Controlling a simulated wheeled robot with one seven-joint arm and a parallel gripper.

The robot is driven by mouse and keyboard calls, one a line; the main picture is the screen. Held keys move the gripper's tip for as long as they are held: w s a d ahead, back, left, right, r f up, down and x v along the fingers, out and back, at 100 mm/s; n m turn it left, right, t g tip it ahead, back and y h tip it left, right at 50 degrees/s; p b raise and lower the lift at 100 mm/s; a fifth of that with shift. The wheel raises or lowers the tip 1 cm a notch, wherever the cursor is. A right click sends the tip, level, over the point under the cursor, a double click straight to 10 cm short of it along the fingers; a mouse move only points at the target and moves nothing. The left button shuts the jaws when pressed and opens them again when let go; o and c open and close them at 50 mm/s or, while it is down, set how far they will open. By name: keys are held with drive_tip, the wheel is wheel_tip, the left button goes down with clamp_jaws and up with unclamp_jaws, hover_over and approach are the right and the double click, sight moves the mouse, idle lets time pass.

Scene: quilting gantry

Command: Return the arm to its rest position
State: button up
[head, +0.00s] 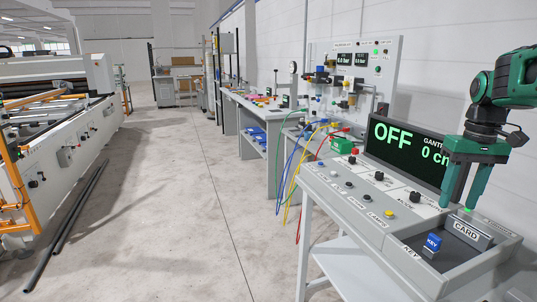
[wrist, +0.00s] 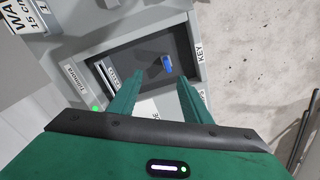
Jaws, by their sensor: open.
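My gripper (head: 464,200) is open and empty, with its green fingers pointing down above the right end of the control panel (head: 345,205). It also shows in the wrist view (wrist: 152,95), fingers apart over the recessed tray. A blue key (head: 433,243) labelled KEY stands in the dark tray, left of and below the fingertips in the head view. It shows beyond the fingers in the wrist view (wrist: 167,65). A grey block labelled CARD (head: 469,234) sits at the tray's back, close to the fingers. Parts of my arm fill the upper right of the head view.
A display (head: 405,152) reading OFF and 0 cm stands behind the panel, partly hidden by my gripper. Coloured hoses (head: 290,165) hang left of the panel. A workbench (head: 255,115) stands farther back. The floor (head: 170,200) between panel and gantry machine (head: 60,140) is clear.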

drive_tip(key=s+a+f+m, duration=0.1)
drive_tip(key=s+f, duration=0.3)
drive_tip(key=s, duration=0.4)
drive_tip(key=s+a+f+m, duration=0.2)
drive_tip(key=s+f, duration=0.2)
drive_tip(key=s, duration=0.5)
drive_tip(key=s+a+f+m, duration=0.2)
drive_tip(key=s+f, duration=0.2)
drive_tip(key=s, duration=0.5)
drive_tip(key=shift+w, duration=0.1)
drive_tip(key=shift+w+f, duration=0.3)
drive_tip(key=shift+w, duration=0.3)
